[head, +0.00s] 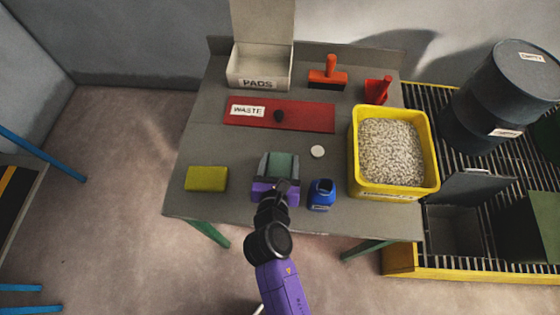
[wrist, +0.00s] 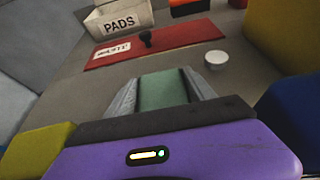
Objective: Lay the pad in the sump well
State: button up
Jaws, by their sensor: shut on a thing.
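My gripper (head: 279,160) is over the front middle of the grey table, with its fingers pointing to the back. In the wrist view, my gripper (wrist: 164,86) has its two grey fingers on either side of a flat green pad (wrist: 163,94). The pad also shows in the head view (head: 281,168). I cannot tell whether the pad touches the tabletop. The sump well (head: 455,232) is a dark square recess in the grated platform to the right of the table, far from my gripper. A dark hinged lid (head: 474,185) stands raised at its back edge.
A drum (head: 500,95) stands behind the well.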

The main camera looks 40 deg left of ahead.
jog(key=o, duration=1.3)
jog(key=shift+f, duration=0.1)
